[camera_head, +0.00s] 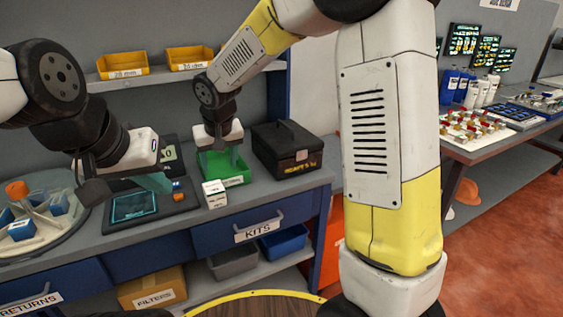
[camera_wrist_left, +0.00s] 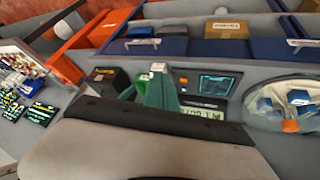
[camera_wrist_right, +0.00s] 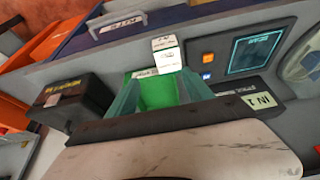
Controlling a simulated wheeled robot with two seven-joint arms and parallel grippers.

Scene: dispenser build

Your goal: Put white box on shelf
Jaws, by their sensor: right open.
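The small white box (camera_head: 214,193) stands on the grey workbench at the front edge of the green bin (camera_head: 228,168). It shows in the right wrist view (camera_wrist_right: 166,54) too, and small in the left wrist view (camera_wrist_left: 157,68). My right gripper (camera_head: 220,153) is over the green bin, just behind the box. Its fingers are apart with nothing between them. My left gripper (camera_head: 150,183) hangs over the bench to the left, above the scale, apart from the box; its finger gap is unclear. A grey wall shelf (camera_head: 150,79) runs behind the bench.
Yellow bins (camera_head: 122,66) occupy parts of the wall shelf. A black toolbox (camera_head: 286,148) stands right of the green bin. A dark scale (camera_head: 134,206) and a round sectioned tray (camera_head: 50,246) lie left. A blue KITS drawer (camera_head: 255,228) is below the bench edge.

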